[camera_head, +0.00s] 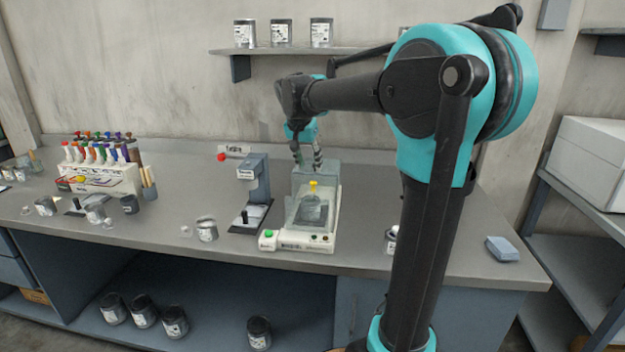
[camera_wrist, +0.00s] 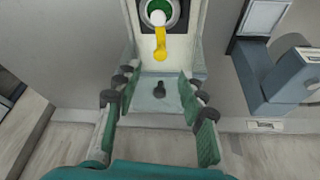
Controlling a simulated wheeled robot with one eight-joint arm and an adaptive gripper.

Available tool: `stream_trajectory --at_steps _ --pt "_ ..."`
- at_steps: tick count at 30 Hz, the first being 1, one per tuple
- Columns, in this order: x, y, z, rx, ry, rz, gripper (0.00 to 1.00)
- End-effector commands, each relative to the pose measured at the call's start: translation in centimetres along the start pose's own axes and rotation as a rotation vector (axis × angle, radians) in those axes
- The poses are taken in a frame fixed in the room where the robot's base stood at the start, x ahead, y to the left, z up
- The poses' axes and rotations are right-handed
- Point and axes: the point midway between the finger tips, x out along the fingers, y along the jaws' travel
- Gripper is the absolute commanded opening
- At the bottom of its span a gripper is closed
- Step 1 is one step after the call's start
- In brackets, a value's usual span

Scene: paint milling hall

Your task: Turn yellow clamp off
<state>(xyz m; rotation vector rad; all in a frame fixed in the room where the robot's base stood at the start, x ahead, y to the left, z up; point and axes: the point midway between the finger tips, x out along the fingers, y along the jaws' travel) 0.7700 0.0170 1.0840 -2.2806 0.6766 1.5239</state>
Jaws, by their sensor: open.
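The yellow clamp (camera_head: 313,186) stands on the white mixing machine (camera_head: 292,242), at the back of its clear-topped chamber. In the wrist view the yellow clamp (camera_wrist: 160,45) shows as a small yellow lever, next to a round opening with a green ring and a white disc in it. My gripper (camera_head: 307,158) is above and behind the clamp, fingers pointing down. In the wrist view my gripper (camera_wrist: 159,92) has its fingers spread wide with nothing between them. The clamp lies just beyond the fingertips, apart from them.
A grey-blue press stand (camera_head: 256,185) is left of the machine, with a metal can (camera_head: 207,230) beside it. A rack of coloured bottles (camera_head: 103,178) stands farther left. A wall shelf (camera_head: 300,51) with cans is above. The bench right of the machine is mostly clear.

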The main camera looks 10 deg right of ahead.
Motion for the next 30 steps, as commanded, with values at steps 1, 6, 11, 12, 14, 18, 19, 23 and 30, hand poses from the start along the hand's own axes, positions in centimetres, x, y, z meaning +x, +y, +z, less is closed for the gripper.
stream_trajectory --at_steps 1,6,11,12,14,18,19,23,30 --pt "1.1 0.0 -0.1 0.002 0.0 0.001 0.41" --pt "4.2 0.0 0.0 0.001 0.0 0.0 0.41" --pt "6.3 0.0 0.0 0.001 0.0 0.0 0.41" --pt "6.7 0.0 0.0 0.001 0.0 0.0 0.41" --pt "7.1 0.0 0.0 0.001 0.0 -0.001 0.41" --pt "7.6 0.0 0.0 0.001 0.0 -0.001 0.41" --pt "7.7 0.0 0.0 0.001 0.0 -0.001 0.41" --pt "7.7 0.0 0.0 0.001 0.0 -0.001 0.41" --pt "7.6 0.0 0.0 0.0 0.0 -0.001 0.21"
